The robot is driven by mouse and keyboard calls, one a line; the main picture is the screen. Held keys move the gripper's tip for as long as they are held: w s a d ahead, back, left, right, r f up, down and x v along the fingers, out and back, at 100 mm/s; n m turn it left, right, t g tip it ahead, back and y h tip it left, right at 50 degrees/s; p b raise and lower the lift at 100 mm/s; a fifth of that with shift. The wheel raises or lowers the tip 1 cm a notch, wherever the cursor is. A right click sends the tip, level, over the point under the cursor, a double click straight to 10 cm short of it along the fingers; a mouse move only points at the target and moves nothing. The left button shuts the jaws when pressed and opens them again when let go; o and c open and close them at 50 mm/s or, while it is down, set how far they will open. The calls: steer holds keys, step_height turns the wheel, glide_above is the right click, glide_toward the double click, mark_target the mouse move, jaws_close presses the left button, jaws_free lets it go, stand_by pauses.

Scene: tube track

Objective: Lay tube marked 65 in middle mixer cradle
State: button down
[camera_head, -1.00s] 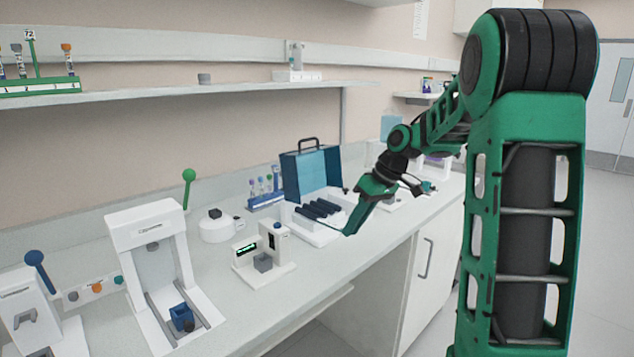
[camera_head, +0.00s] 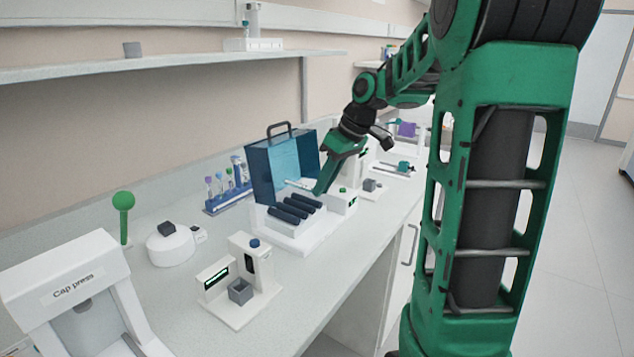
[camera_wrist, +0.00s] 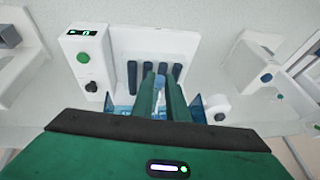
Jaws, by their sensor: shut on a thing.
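My gripper (camera_head: 316,191) points down over the right side of the mixer (camera_head: 290,239). Its fingers are shut on a pale tube (camera_head: 297,184), held lying level above the dark rollers (camera_head: 290,213). In the wrist view the tube (camera_wrist: 159,86) shows between the two green fingers (camera_wrist: 160,84), with the rollers (camera_wrist: 132,76) beyond it. The tube's mark cannot be read. The mixer's blue see-through lid (camera_head: 283,165) stands open behind the rollers. The fingers hide part of the middle of the cradles in the wrist view.
The mixer's control box (camera_wrist: 85,58) has a lit display and green button. A blue rack (camera_head: 228,199) of several capped tubes stands left of the mixer. A white reader (camera_head: 240,283), a round white device (camera_head: 170,245) and the cap press (camera_head: 75,290) stand nearer.

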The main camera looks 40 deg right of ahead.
steer(key=shift+f, duration=2.6)
steer(key=shift+s+f, duration=0.15)
steer(key=shift+f, duration=0.1)
steer(key=c, duration=1.3)
jaws_free()
steer(key=shift+c, duration=0.2)
steer(key=shift+r, duration=2.5)
